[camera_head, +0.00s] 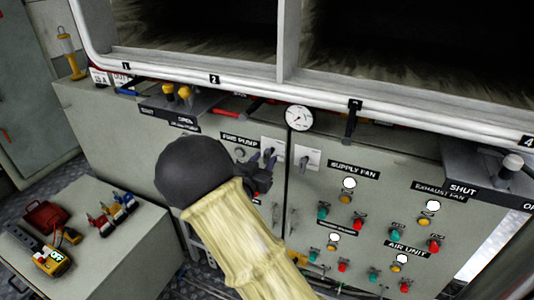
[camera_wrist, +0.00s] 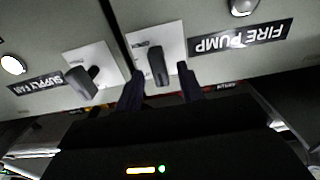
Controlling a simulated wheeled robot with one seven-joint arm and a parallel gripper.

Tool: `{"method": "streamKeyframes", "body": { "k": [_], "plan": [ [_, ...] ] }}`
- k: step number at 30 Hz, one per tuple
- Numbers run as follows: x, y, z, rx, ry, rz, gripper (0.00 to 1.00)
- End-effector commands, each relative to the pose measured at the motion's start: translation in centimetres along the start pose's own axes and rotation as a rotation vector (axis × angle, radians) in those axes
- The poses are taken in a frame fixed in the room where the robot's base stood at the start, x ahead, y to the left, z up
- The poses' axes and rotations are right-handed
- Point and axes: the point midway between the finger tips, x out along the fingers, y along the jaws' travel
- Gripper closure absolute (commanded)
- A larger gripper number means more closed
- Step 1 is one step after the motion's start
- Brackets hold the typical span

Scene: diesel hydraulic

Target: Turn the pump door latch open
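The pump door latch (camera_wrist: 157,65) is a dark handle on a white plate beside the upside-down FIRE PUMP label in the wrist view. In the head view its white plate (camera_head: 273,147) sits left of a dark door seam, partly hidden by my gripper. My gripper (camera_wrist: 162,84) is open in the wrist view, with one dark finger on each side of the handle's lower end. I cannot tell whether either finger touches it. In the head view my gripper (camera_head: 261,162) is at the latch, with my arm covering much of the panel below.
A similar latch (camera_wrist: 82,80) by the SUPPLY FAN label is across the seam. It also shows in the head view (camera_head: 307,157). A white rail (camera_head: 230,83) and a round gauge (camera_head: 299,117) are above. A side bench (camera_head: 105,260) holds tools at left.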

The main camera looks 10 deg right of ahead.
Motion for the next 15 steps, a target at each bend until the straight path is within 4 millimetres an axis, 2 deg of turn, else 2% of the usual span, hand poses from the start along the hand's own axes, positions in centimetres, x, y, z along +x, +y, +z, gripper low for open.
{"method": "streamKeyframes", "body": {
  "k": [3, 6, 15],
  "plan": [
    [1.8, 0.0, -0.1, 0.000, 0.001, 0.001, 0.62],
    [2.6, 0.0, -0.1, 0.001, 0.000, 0.001, 0.62],
    [3.0, 0.0, 0.0, 0.000, 0.000, -0.001, 0.62]
  ]
}}
